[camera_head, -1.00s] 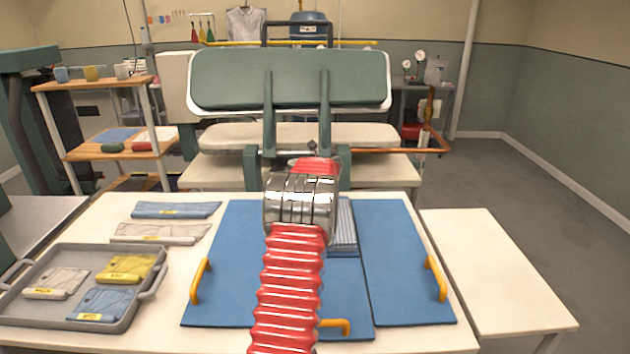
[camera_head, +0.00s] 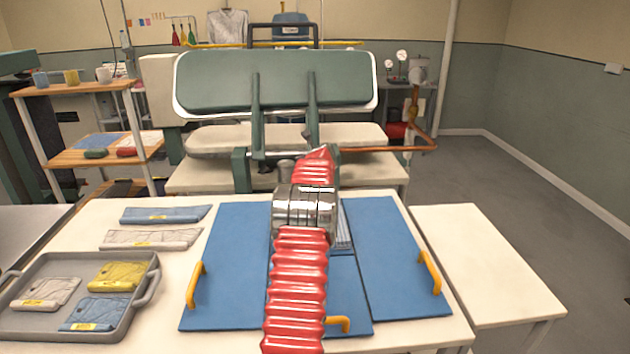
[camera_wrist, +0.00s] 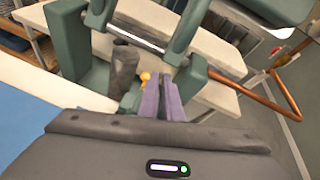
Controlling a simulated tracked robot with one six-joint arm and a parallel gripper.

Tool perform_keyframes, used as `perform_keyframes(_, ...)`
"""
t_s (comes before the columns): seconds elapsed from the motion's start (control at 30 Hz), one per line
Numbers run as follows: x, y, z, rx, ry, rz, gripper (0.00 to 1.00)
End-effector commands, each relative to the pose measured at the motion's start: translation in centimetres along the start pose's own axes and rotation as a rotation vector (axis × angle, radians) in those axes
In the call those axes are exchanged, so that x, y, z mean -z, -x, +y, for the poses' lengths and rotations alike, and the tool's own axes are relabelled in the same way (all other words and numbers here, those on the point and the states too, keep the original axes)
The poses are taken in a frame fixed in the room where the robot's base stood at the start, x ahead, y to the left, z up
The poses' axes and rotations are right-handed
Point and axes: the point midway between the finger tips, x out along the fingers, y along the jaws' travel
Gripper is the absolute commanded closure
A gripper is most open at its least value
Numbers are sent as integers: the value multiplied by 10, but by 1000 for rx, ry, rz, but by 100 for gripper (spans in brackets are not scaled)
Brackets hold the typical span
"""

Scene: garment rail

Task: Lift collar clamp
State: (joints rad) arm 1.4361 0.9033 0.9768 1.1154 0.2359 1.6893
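I cannot tell for certain which part is the collar clamp. The green press stands across the back, with its padded head (camera_head: 275,80) raised on two arms. A silver bar (camera_wrist: 138,35) joins these arms in the wrist view. Below it are a dark grey cylinder (camera_wrist: 123,68) and a small orange knob (camera_wrist: 146,76). My gripper (camera_wrist: 163,85) shows two purple-grey fingers close together, with nothing visible held between them. They are just right of the knob in the picture; contact is unclear. In the head view my red arm hides the gripper.
Blue boards (camera_head: 395,260) with yellow handles lie on the white table (camera_head: 180,270). A grey tray (camera_head: 68,335) of folded garments stands at left. A copper pipe (camera_head: 420,140) runs right of the press. The side table (camera_head: 490,265) is clear.

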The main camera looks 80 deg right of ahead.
Motion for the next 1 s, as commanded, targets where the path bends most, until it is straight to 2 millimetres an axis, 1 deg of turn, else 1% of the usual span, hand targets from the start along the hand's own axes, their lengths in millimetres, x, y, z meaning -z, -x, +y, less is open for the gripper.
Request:
perform_keyframes(0.03,-8,-2,5,2,1,-12,100)
perform_keyframes(0.3,-14,-3,14,-5,3,-17,100)
perform_keyframes(0.7,-14,-2,17,-8,3,-19,100)
perform_keyframes(1.0,-9,9,16,-9,2,-17,100)
